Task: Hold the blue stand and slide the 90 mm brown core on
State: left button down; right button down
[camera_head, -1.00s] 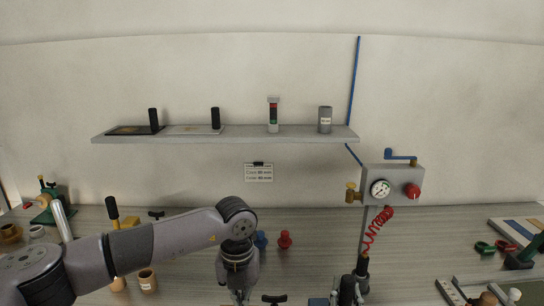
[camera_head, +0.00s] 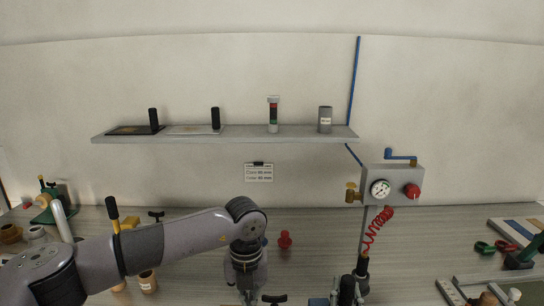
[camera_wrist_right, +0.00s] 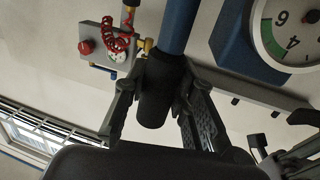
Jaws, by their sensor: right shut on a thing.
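My right gripper (camera_wrist_right: 152,80) is shut on the black cylindrical top of a blue post (camera_wrist_right: 178,25), which looks like the blue stand. In the head view the right gripper (camera_head: 350,289) is small at the bottom edge. My left arm comes in from the left and its wrist (camera_head: 246,262) points down. The left gripper's fingers are mostly cut off by the bottom edge. A brown core (camera_head: 148,282) stands beside the left forearm. Its size cannot be read. No core shows on the blue post.
A blue-cased dial gauge (camera_wrist_right: 285,30) is close to the right gripper. The wall panel (camera_head: 397,178) has a gauge, a red knob and a coiled red hose. A red piece (camera_head: 285,240) stands on the bench beside the left wrist. The shelf (camera_head: 230,137) is above.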

pick_arm(q)
jog(key=shift+d, duration=1.1)
jog(key=shift+a, duration=0.5)
jog(key=shift+a+r, duration=0.1)
jog(key=shift+r, duration=2.9)
notch_tip(320, 180, up, 12)
jog(key=c, duration=2.4)
grip_release()
jog(key=shift+a, duration=0.1)
